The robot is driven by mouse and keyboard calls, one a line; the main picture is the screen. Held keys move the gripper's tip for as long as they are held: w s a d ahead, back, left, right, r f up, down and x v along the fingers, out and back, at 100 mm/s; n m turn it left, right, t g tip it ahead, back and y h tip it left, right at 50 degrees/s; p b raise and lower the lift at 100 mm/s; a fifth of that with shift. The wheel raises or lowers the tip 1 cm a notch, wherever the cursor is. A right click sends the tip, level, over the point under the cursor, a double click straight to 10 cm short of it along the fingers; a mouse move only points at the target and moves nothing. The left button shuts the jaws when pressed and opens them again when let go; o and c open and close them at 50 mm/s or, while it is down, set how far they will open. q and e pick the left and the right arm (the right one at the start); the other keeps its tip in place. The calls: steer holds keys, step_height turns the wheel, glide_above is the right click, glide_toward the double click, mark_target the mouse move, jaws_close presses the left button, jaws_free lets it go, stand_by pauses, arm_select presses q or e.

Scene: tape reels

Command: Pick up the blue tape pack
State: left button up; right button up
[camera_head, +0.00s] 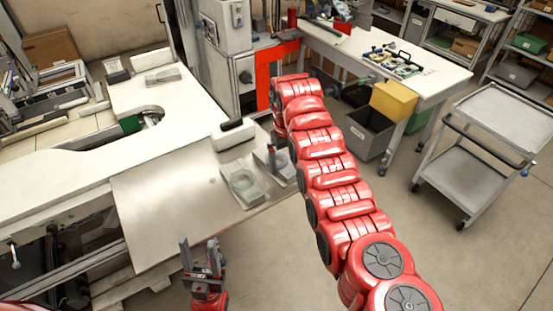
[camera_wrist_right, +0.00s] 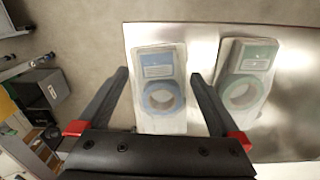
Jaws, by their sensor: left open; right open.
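The blue tape pack (camera_wrist_right: 160,122) is a clear, flat pack with a blue ring and a blue label. It lies on the metal sheet at the table's edge. In the head view it is the right one of two packs (camera_head: 285,170), partly hidden by my right gripper (camera_head: 275,152). In the right wrist view that gripper (camera_wrist_right: 159,75) is open, its fingers appearing either side of the blue pack. The contact and height cannot be told. My left gripper (camera_head: 202,248) is open and empty, in front of the table's near edge, apart from the packs.
A green tape pack (camera_wrist_right: 245,80) lies beside the blue one, also seen in the head view (camera_head: 243,184). A white and black item (camera_head: 233,136) stands behind the packs. The metal sheet (camera_head: 165,205) is bare on the left. A grey bin (camera_head: 368,132) stands on the floor.

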steer(key=shift+w+f+p, duration=0.1)
steer(key=shift+f+p, duration=0.35)
steer(key=shift+f, duration=1)
steer(key=c, duration=1.3)
steer(key=shift+r, duration=0.1)
